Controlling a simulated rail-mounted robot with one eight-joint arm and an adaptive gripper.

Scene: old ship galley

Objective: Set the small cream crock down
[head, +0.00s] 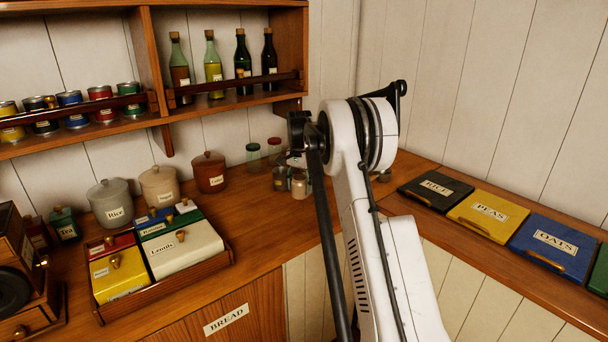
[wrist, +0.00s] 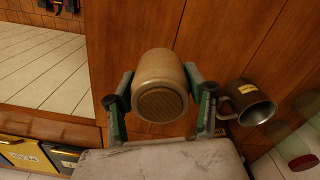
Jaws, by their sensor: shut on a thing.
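The small cream crock is a rounded pale tan vessel with a darker, rough round end face. In the wrist view the crock (wrist: 160,68) sits between the two green-padded fingers of my gripper (wrist: 159,82), which are shut on its sides. In the head view the crock (head: 301,185) shows just left of my white arm, low over or on the back corner of the counter (head: 262,215). My arm hides much of the gripper there. I cannot tell whether the crock's base touches the wood.
A labelled metal mug (wrist: 252,103) stands close beside the crock; green-lidded (head: 253,156) and red-lidded (head: 274,150) jars are behind. Larger crocks, including a brown one (head: 209,172), stand left. A shelf (head: 220,102) with bottles overhangs. Labelled bins (head: 482,213) line the right counter.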

